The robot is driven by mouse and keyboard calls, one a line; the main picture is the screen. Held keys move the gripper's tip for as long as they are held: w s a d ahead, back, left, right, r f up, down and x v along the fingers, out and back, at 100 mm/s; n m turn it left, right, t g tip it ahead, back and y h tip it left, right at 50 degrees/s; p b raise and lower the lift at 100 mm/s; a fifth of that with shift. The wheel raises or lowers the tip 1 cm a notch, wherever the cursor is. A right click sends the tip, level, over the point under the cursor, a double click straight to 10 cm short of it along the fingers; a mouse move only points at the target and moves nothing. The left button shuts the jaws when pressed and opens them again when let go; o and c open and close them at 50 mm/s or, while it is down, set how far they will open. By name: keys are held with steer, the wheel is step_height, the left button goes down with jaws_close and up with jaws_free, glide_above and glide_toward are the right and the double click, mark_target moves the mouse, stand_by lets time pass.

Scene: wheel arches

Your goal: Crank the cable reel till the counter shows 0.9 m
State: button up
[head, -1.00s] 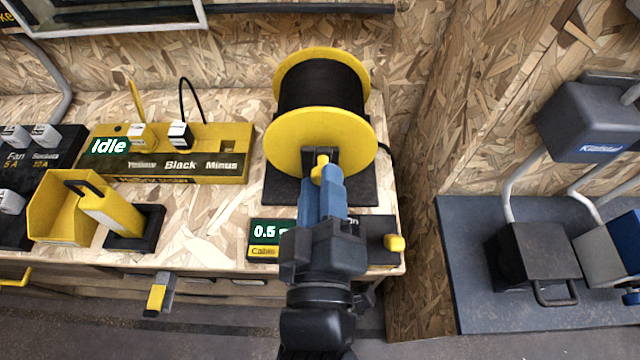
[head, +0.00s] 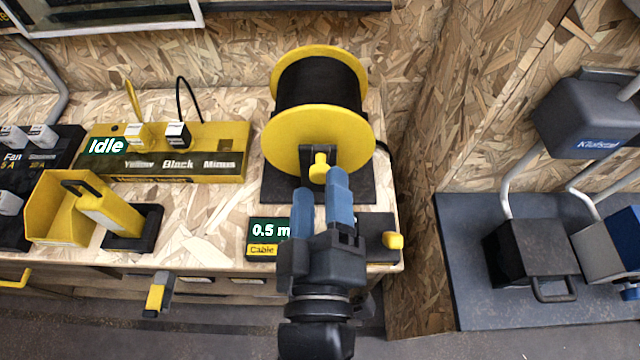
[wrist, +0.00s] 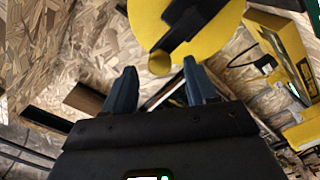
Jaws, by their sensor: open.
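The cable reel (head: 318,137) has yellow flanges and black cable, and stands on a dark base (head: 279,185). Its yellow crank knob (head: 319,168) is at the lower front of the near flange; the knob also shows in the wrist view (wrist: 160,63). The counter (head: 268,231) reads 0.5 m, its right part hidden behind my gripper. My gripper (head: 322,183) is open and empty, with blue fingers just in front of and below the knob. In the wrist view the fingers (wrist: 158,85) are spread, with the knob beyond their tips, apart from them.
A box with an "Idle" display (head: 106,147) and plugs stands to the left. A yellow bin (head: 50,205) and a yellow handled tool (head: 112,213) sit in front of it. A yellow knob (head: 393,241) is at the bench's right front. A wooden wall (head: 425,180) bounds the right side.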

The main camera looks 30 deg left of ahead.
steer(key=v, duration=0.6)
steer(key=shift+s, duration=0.2)
steer(key=shift+d, duration=0.1)
steer(key=shift+c, duration=0.3)
